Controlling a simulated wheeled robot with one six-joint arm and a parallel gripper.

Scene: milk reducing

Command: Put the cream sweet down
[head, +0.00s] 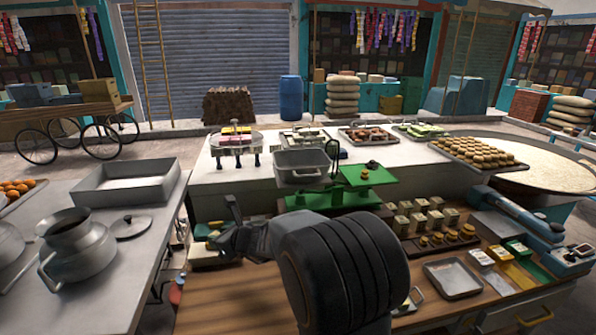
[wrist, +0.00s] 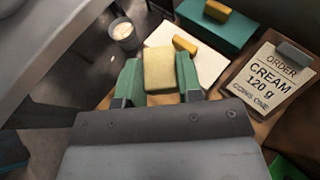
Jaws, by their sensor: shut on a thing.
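My gripper (wrist: 158,82) is shut on the cream sweet (wrist: 160,62), a pale yellow block between its two green fingertips in the wrist view. Beyond the sweet lies a white sheet or board (wrist: 205,67) with a small yellow piece (wrist: 185,45) on it. I cannot tell whether the held sweet touches the white surface. In the head view, my gripper (head: 222,232) is over the left end of the wooden counter, and the sweet cannot be made out there. An order card (wrist: 270,82) reading "CREAM 120 g" lies at the right of the wrist view.
A teal block (wrist: 215,25) with a yellow piece on it stands past the white surface. A cup (wrist: 124,34) is at its left. The green scale (head: 365,176) with a grey pan (head: 302,163) stands behind my arm. Sweets and a metal tray (head: 452,279) occupy the counter's right.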

